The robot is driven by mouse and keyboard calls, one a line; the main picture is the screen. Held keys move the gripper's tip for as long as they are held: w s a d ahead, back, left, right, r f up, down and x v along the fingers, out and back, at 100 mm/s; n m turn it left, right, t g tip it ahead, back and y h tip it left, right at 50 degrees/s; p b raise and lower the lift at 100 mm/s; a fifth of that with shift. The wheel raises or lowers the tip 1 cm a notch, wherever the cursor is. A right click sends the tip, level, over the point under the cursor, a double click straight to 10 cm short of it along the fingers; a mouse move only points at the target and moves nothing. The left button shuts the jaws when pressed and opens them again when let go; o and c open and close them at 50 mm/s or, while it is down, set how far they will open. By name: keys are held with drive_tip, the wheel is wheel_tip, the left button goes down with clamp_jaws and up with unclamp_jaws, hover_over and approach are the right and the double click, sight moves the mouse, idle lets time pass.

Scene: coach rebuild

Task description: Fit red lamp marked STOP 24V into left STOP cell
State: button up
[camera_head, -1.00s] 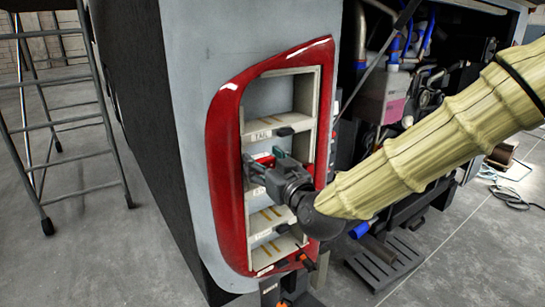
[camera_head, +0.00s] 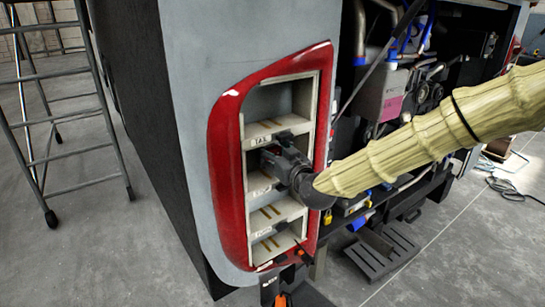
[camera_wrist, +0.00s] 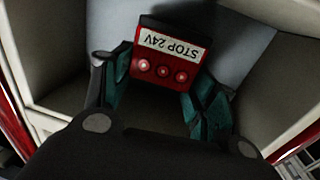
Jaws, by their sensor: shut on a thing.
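The red lamp (camera_wrist: 168,60) shows in the wrist view, its white STOP 24V label upside down above a row of round contacts. My gripper (camera_wrist: 160,88) is shut on it, teal fingertips at its two sides. In the head view my gripper (camera_head: 268,157) is at the red-rimmed lamp housing (camera_head: 226,160), at the cell just below the shelf (camera_head: 290,124) whose label looks like TAIL. It hides the lamp there. A label looking like STOP (camera_head: 261,190) sits on the shelf under the gripper. I cannot tell whether the lamp touches the cell.
Lower cells (camera_head: 270,216) of the housing are empty, with brass strips on their floors. Pale cell walls (camera_wrist: 50,55) surround the gripper in the wrist view. A ladder (camera_head: 75,120) stands at left. An open engine bay (camera_head: 420,90) lies to the right.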

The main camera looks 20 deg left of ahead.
wheel_tip(320, 180, down, 2)
drive_tip(key=shift+f+p, duration=0.1)
drive_tip(key=shift+p, duration=0.6)
drive_tip(key=shift+f, duration=0.25)
drive_tip(key=shift+f, duration=0.1)
drive_tip(key=o, duration=1.2)
